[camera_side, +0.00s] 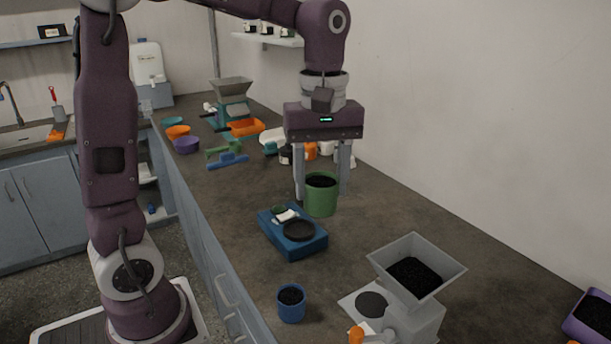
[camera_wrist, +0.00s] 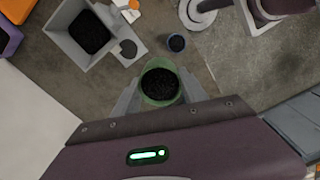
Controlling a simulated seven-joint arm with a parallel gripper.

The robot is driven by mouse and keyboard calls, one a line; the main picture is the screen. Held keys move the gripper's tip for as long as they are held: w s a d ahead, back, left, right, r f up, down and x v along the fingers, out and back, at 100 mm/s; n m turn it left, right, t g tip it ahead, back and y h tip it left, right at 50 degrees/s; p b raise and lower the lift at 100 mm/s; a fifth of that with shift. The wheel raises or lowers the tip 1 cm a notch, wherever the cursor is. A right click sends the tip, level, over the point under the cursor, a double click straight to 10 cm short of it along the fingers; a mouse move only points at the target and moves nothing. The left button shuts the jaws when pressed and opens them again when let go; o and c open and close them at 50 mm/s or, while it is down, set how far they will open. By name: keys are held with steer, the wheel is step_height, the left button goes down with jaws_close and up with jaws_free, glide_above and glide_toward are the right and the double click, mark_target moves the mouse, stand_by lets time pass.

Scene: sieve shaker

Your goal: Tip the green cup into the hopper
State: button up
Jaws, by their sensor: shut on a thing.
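The green cup (camera_side: 321,199) is full of dark granules and stands upright between the fingers of my gripper (camera_side: 322,190). In the wrist view the cup (camera_wrist: 160,84) sits between the two fingertips (camera_wrist: 160,92), and my gripper is shut on it. Whether its base touches the counter I cannot tell. The grey hopper (camera_side: 416,268) is at the front right, with dark granules inside. The hopper also shows at the upper left of the wrist view (camera_wrist: 66,42), well apart from the cup.
A blue scale (camera_side: 292,246) with a dark round pan is just left of the cup. A blue cup (camera_side: 291,305) of dark granules stands nearer the front. A purple bin (camera_side: 592,316) is at the far right. Counter between cup and hopper is clear.

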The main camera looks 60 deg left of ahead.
steer(key=w+d+f+h, duration=0.1)
steer(key=w+d+h, duration=0.3)
steer(key=d, duration=0.4)
steer(key=w+d+f+h, duration=0.1)
steer(key=w+d+h, duration=0.4)
steer(key=d, duration=0.4)
steer(key=shift+w+f, duration=0.2)
steer(key=shift+f, duration=0.15)
steer(key=shift+r+h, duration=0.25)
steer(key=shift+h, duration=0.85)
steer(key=shift+a, duration=0.1)
stand_by(1.0)
steer(key=shift+r+h, duration=0.1)
steer(key=shift+h, duration=0.6)
stand_by(0.6)
steer(key=shift+a+h, duration=0.2)
steer(key=shift+h, duration=0.5)
